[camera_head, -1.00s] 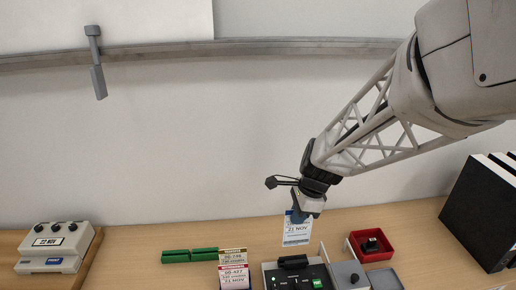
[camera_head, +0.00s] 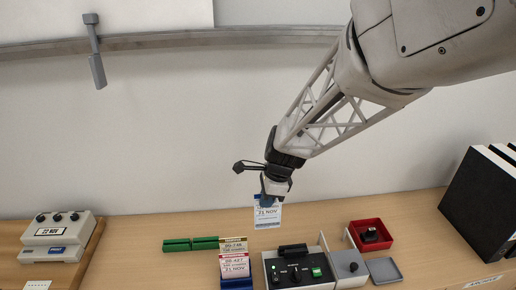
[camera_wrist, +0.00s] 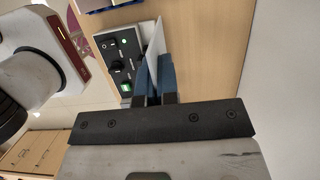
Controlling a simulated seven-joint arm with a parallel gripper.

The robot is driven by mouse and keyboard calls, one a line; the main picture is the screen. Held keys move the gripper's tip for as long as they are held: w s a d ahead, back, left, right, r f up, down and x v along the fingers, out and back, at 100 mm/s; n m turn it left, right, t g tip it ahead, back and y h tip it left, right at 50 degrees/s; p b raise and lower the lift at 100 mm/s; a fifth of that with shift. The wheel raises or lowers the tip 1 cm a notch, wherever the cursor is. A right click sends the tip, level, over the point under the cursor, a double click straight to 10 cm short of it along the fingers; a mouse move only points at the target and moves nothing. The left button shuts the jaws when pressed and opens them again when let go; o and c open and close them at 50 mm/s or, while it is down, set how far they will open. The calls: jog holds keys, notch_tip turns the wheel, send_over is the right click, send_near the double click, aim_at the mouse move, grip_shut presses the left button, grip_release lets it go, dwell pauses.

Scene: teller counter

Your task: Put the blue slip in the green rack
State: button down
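The blue slip (camera_head: 267,217), a white card with a blue top band and a printed date, hangs upright from my gripper (camera_head: 268,201) above the counter. My gripper is shut on its top edge. In the wrist view the slip (camera_wrist: 155,42) shows nearly edge-on between the blue fingertips (camera_wrist: 158,72). The green rack (camera_head: 190,244) is a low pair of dark green blocks on the counter, left of and below my gripper. No slip shows in it. The slip is apart from the rack.
Beige and pink slips (camera_head: 234,264) stand in a blue rack (camera_head: 237,283) right of the green rack. A black control box (camera_head: 298,270), red tray (camera_head: 371,234) and grey tray (camera_head: 383,270) lie further right. A stamp machine (camera_head: 57,236) stands left. Counter left of the green rack is clear.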

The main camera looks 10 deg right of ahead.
jog(key=w+a+f, duration=0.1)
jog(key=w+a, duration=0.1)
jog(key=a, duration=0.8)
jog(key=w+a+f, duration=0.1)
jog(key=a+f, duration=0.1)
jog(key=a, duration=0.8)
jog(key=shift+w+f, duration=0.2)
jog(key=shift+w, duration=0.2)
jog(key=shift+a+f, duration=0.1)
jog(key=shift+f, duration=1.9)
jog(key=shift+f, duration=1.9)
jog(key=c, duration=1.3)
grip_release()
jog(key=shift+r, duration=0.1)
notch_tip(320, 180, up, 7)
